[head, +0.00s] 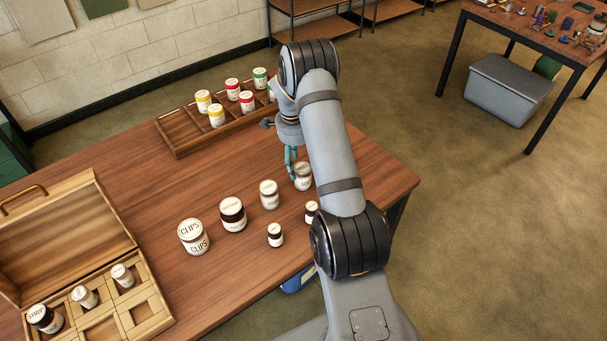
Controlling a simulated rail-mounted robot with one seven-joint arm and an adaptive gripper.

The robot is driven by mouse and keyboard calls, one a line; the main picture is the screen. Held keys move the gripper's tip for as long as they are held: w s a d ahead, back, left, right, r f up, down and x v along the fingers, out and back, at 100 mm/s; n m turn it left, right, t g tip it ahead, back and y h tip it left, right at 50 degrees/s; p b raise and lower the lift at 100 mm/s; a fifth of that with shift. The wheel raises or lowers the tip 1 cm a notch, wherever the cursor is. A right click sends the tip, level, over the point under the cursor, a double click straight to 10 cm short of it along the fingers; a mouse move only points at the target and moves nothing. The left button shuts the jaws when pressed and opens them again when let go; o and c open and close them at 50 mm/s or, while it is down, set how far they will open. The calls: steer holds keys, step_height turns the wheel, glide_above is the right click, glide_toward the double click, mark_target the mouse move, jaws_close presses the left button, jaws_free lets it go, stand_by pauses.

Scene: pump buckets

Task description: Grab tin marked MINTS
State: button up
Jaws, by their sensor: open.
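My gripper (291,172) hangs with its teal fingers pointing down at the left side of a white-lidded container (304,178); my arm partly hides that container. Its label is too small to read, and I cannot tell whether the fingers touch it. My gripper is open. Smaller jars stand in front (275,235) and beside my arm (312,212). I cannot read MINTS on any of them.
A wooden tray (180,134) with yellow, red and green containers lies at the back. An open wooden case (140,313) holds several jars at the front left. The wooden table (150,190) is clear between them. Another table (476,10) stands far right.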

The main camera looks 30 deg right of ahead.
mark_target(303, 175)
steer(key=shift+s+a+f+p, duration=0.2)
steer(key=shift+f+p, duration=0.2)
steer(key=shift+f, duration=0.15)
steer(key=shift+d+f+p, duration=0.15)
steer(key=shift+f+p, duration=0.25)
steer(key=shift+f, duration=0.75)
steer(key=shift+d+f+p, duration=0.15)
steer(key=shift+f+p, duration=0.25)
steer(key=shift+f, duration=0.7)
steer(key=shift+c, duration=1.2)
steer(key=c, duration=1)
